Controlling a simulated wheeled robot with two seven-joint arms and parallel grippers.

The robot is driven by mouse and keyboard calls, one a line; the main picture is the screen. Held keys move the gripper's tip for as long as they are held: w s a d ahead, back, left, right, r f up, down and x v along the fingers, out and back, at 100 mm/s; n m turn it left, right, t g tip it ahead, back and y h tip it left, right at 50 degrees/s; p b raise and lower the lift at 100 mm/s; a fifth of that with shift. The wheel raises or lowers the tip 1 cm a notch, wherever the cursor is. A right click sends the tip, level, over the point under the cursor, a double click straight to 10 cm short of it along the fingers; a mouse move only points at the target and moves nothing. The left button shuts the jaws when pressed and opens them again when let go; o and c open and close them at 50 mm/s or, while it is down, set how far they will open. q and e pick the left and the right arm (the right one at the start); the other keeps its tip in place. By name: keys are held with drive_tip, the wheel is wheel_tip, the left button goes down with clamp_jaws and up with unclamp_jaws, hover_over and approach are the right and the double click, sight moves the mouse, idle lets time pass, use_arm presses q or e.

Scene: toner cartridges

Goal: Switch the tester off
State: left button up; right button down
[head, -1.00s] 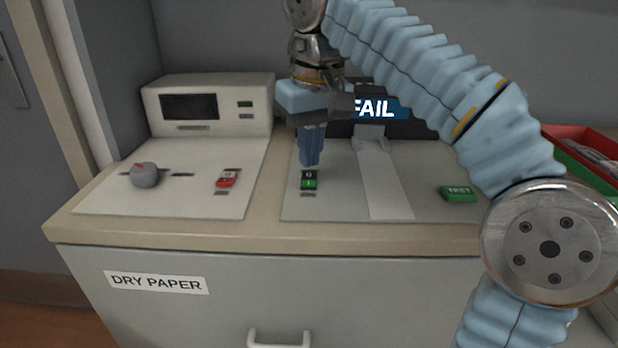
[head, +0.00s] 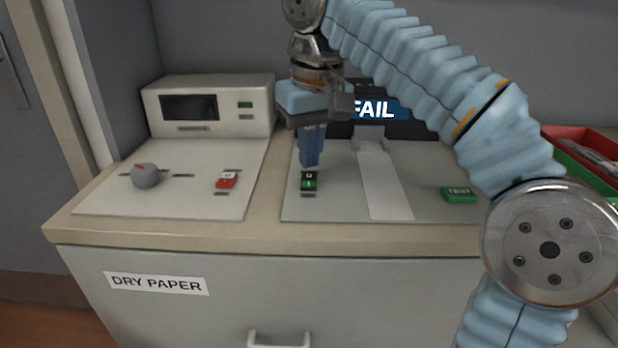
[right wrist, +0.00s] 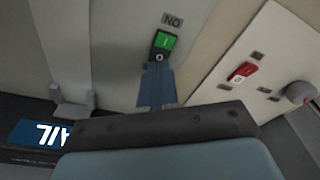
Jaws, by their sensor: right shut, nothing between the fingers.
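The tester is the grey panel (head: 338,206) on the right of the cabinet top, with a dark display (head: 376,108) reading "FAIL", partly hidden by my right arm. Its rocker switch (head: 308,182) has a black half marked 0 at the back and a green half marked I at the front. My right gripper (head: 309,163) is shut and empty, pointing down just behind the switch. In the right wrist view the fingertips (right wrist: 157,66) are at the 0 end of the switch (right wrist: 163,44); whether they touch it I cannot tell. My left gripper is not in view.
A second device (head: 207,105) with a knob (head: 145,174) and a red switch (head: 227,179) stands to the left. A green TEST button (head: 459,193) is on the tester's right. Red and green trays (head: 578,142) are at the far right.

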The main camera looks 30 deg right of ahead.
sight(310, 175)
drive_tip(key=shift+f+b, duration=0.65)
drive_tip(key=shift+f, duration=0.2)
idle(0.8)
wheel_tip(310, 175, up, 3)
drive_tip(key=p, duration=0.2)
drive_tip(key=shift+f+p, duration=0.15)
drive_tip(key=shift+p, duration=0.25)
wheel_tip(310, 175, up, 2)
drive_tip(key=shift+p, duration=0.3)
drive_tip(key=shift+r, duration=1.2)
